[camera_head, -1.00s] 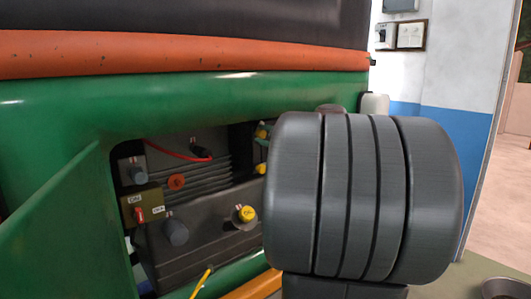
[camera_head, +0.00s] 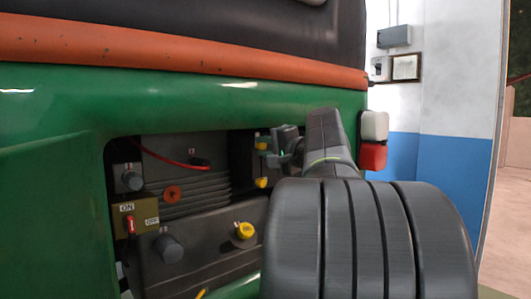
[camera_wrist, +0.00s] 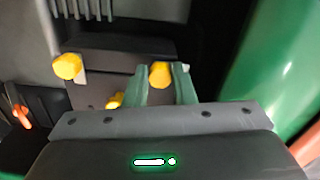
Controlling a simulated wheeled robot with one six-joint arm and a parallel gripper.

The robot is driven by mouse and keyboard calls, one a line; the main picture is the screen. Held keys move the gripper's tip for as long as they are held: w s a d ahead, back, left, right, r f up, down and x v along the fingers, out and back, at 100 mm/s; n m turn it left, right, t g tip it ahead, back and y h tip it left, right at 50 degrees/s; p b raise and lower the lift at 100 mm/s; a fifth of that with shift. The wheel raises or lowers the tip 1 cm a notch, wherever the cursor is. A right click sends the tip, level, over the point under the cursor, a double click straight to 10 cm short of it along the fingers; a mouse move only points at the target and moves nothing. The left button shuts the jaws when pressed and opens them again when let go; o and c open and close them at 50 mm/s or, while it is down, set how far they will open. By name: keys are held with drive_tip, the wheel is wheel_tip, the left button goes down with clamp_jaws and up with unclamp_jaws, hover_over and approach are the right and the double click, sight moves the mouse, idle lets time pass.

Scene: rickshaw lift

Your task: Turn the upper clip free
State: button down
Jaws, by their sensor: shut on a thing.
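The upper clip (camera_head: 262,143) is a small yellow piece at the right end of the dark compartment in the green vehicle side. It also shows in the wrist view (camera_wrist: 160,75), between my two pale green fingers. My gripper (camera_wrist: 160,72) is shut on it; the fingers partly hide it. In the head view my gripper (camera_head: 269,150) reaches in from the right. The lower clip (camera_head: 261,182) is a similar yellow piece just below, apart from the fingers. How far the upper clip is turned is hard to tell.
Left of the clips, the compartment holds a ribbed grey block (camera_head: 185,172), a yellow cap (camera_head: 244,231), grey knobs and an ON/OFF switch (camera_head: 131,226). A green panel (camera_head: 50,220) is at the left. My arm hides the lower right.

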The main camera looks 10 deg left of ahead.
drive_tip(key=shift+f, duration=0.1)
idle(0.3)
drive_tip(key=c, duration=1.2)
unclamp_jaws()
drive_tip(key=v, duration=1.3)
drive_tip(key=shift+s+d, duration=0.25)
drive_tip(key=shift+d, duration=0.05)
drive_tip(key=x, duration=1.3)
drive_tip(key=shift+w+a, duration=0.25)
drive_tip(key=shift+a, duration=0.05)
